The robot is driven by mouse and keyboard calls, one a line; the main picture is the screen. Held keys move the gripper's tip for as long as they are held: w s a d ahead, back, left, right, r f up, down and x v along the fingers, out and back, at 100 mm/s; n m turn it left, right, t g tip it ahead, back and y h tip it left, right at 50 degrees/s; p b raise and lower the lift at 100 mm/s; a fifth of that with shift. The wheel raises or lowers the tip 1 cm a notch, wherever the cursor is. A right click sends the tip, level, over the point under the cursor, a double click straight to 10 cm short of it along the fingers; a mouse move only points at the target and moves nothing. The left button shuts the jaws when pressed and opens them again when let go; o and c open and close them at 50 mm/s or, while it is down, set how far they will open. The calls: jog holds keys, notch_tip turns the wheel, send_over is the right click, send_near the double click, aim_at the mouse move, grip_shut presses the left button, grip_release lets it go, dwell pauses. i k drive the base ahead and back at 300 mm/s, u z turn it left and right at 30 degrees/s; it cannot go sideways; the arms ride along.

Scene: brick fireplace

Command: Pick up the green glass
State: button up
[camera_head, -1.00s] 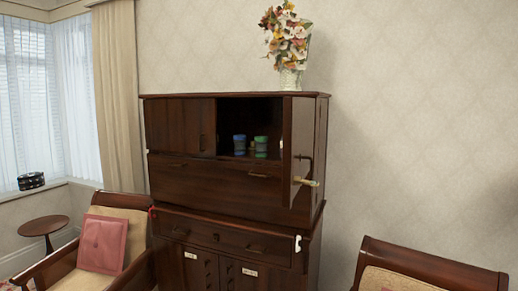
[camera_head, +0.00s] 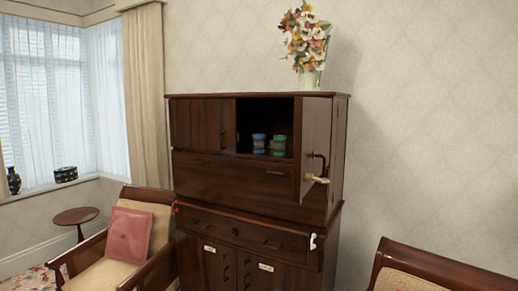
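The green glass (camera_head: 279,145) stands upright inside the open upper compartment of the dark wooden cabinet (camera_head: 230,172). A blue glass (camera_head: 259,143) stands just to its left. The cabinet's right door (camera_head: 316,148) is swung open beside the compartment. My gripper is not in view.
A flower vase (camera_head: 308,78) stands on top of the cabinet. An armchair with a pink cushion (camera_head: 129,235) is at the left, by a small round table (camera_head: 76,217). Another chair (camera_head: 440,272) is at the lower right. Bare wall lies right of the cabinet.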

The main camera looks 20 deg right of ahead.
aim_at(280, 141)
jog(key=i, duration=3.7)
jog(key=z, duration=2.5)
